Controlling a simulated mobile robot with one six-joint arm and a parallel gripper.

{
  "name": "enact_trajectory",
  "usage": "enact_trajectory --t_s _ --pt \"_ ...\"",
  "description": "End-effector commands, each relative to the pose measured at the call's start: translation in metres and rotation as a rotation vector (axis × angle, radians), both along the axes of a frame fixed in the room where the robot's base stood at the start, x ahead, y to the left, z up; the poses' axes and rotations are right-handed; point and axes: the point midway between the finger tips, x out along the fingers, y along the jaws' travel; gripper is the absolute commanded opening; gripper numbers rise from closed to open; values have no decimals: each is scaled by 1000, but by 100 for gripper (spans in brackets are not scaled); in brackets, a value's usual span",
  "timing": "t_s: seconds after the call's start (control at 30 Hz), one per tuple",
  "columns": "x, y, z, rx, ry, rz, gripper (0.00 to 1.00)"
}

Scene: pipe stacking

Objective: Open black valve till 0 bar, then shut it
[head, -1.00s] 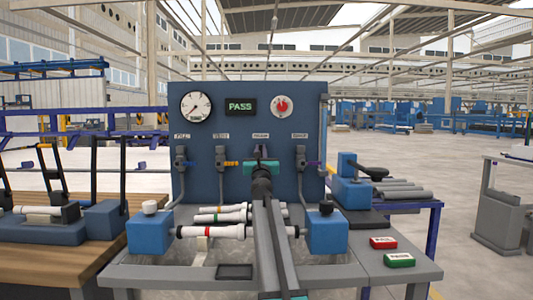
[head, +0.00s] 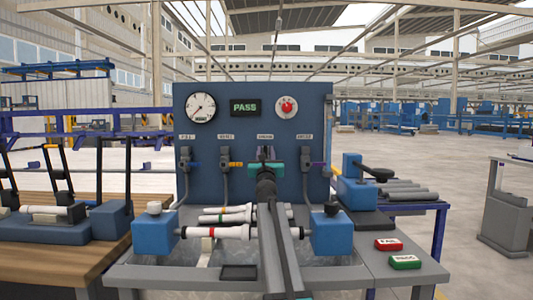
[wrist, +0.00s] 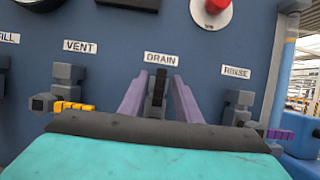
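The black valve (wrist: 157,91) sits under the DRAIN label on the blue panel (head: 255,100). Its handle stands upright in the wrist view, while the yellow handle (wrist: 73,107) beside it lies sideways. My gripper (wrist: 160,80), with purple fingers and a teal body, reaches the valve from the front. One finger is on each side of the black handle, with narrow gaps showing. In the head view my gripper (head: 266,166) hides most of the valve. The pressure gauge (head: 201,107) is at the panel's upper left; its reading is too small to tell.
A PASS display (head: 245,107) and a red knob (head: 287,107) are on the panel. A purple-handled valve (wrist: 278,134) is at right. White pipes (head: 217,232) lie between blue clamp blocks (head: 331,230). Red (head: 388,244) and green (head: 404,262) buttons are at front right.

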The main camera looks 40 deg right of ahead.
Motion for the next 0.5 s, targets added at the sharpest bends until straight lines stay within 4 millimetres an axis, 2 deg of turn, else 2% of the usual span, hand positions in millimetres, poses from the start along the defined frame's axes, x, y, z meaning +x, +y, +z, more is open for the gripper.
enact_trajectory --t_s 0.5 --pt "-33 25 -17 0 0 1 30"
